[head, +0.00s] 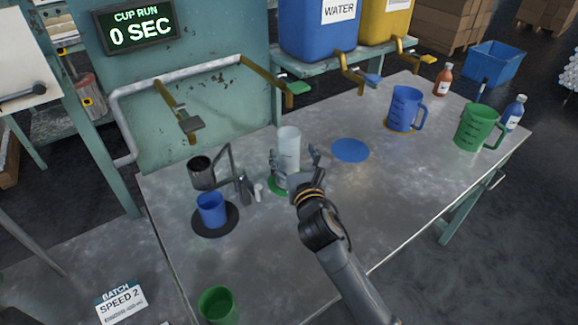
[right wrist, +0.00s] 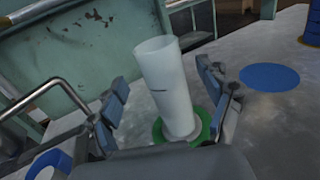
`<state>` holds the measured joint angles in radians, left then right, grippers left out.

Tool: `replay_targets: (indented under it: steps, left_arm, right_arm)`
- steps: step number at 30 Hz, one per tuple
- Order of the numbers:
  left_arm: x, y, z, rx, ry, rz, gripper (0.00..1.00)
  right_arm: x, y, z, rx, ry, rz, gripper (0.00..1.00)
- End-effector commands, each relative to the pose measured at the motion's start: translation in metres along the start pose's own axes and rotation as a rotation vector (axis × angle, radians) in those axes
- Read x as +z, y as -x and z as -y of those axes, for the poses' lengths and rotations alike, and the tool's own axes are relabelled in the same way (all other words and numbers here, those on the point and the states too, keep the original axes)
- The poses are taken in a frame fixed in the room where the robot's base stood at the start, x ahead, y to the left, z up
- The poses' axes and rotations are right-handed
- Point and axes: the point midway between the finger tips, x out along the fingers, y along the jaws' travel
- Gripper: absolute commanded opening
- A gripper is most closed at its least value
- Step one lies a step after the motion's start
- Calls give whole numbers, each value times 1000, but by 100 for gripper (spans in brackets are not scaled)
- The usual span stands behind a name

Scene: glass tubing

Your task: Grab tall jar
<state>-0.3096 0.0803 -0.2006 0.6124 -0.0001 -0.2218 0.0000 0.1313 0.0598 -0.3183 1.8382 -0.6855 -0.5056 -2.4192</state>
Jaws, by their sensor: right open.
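The tall jar (head: 288,146) is a translucent white cylinder standing upright on a green disc (head: 273,188) on the metal table. It also shows in the right wrist view (right wrist: 168,85), with a dark mark on its side and the green disc (right wrist: 205,128) under it. My right gripper (head: 294,158) is open, with one finger on each side of the jar's lower part. In the right wrist view the fingers (right wrist: 165,92) flank the jar with visible gaps, and my gripper body hides part of its foot. My left gripper is not in view.
A metal stand (head: 229,165) with a blue cup (head: 211,209) is left of the jar, with a small white item (head: 258,191) between. A bare blue disc (head: 350,150) lies right. Blue (head: 404,109) and green (head: 477,127) jugs stand farther right. Taps (head: 290,87) overhang the back edge.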

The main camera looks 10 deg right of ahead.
Motion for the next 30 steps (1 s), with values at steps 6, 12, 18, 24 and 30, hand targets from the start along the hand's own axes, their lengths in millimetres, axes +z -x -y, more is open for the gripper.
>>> replay_targets:
  steps: [6,12,18,24,30]
  left_arm:
    - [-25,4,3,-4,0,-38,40]
    - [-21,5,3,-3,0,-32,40]
    - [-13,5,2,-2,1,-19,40]
    - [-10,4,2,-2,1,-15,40]
    - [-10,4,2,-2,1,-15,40]
  right_arm:
    - [6,-24,0,-1,-3,0,79]
    - [5,-49,0,1,-2,-1,79]
    - [5,-53,0,1,-1,-1,79]
    - [5,-53,0,1,-1,-1,60]
    - [5,-53,0,1,-1,-1,20]
